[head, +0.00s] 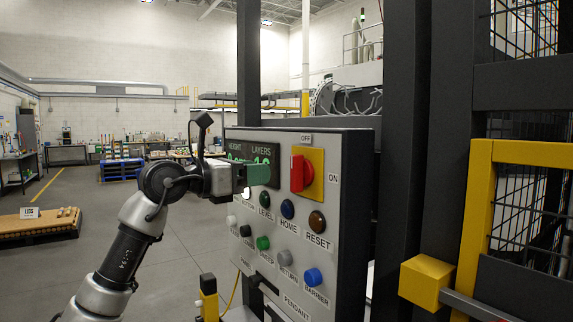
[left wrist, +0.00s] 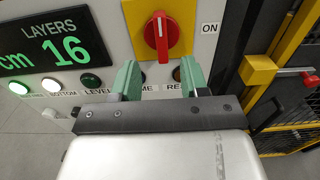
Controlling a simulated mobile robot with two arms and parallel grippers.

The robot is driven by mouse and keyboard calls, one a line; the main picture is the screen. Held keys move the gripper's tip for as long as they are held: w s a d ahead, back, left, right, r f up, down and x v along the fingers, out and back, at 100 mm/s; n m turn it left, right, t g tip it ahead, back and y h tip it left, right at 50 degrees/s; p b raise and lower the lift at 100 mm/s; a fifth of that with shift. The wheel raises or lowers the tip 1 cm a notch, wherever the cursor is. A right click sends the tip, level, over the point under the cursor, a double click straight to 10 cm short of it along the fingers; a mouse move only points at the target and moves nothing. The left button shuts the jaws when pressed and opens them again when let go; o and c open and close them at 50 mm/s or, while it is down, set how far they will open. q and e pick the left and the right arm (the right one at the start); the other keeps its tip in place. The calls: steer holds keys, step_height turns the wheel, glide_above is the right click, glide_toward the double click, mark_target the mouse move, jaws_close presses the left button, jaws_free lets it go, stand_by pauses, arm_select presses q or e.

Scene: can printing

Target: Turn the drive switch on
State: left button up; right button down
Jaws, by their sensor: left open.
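The drive switch (head: 298,172) is a red rotary handle on a yellow plate at the upper right of the grey control panel (head: 328,240). Its handle stands upright, pointing to the OFF label above; the ON label is to its right. In the left wrist view the drive switch (left wrist: 158,37) is at the top centre, ahead of my fingertips. My left gripper (head: 257,174) is in front of the panel, to the left of the switch and apart from it. Its green fingers are open and empty, also seen in the left wrist view (left wrist: 158,78). My right gripper is not in view.
A display (head: 236,152) and rows of push buttons, including a blue one (head: 313,276), surround the switch. A yellow-framed mesh guard (head: 480,210) and a dark post stand right of the panel. Open floor (head: 190,262) lies to the left.

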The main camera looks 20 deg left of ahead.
mark_target(292, 169)
arm_select(q)
steer(key=p+x, duration=0.3)
steer(key=x, duration=0.5)
steer(key=shift+s+r, duration=0.1)
steer(key=shift+w+d+p, duration=0.35)
steer(key=shift+w+d, duration=0.05)
steer(key=shift+w, duration=0.1)
jaws_close()
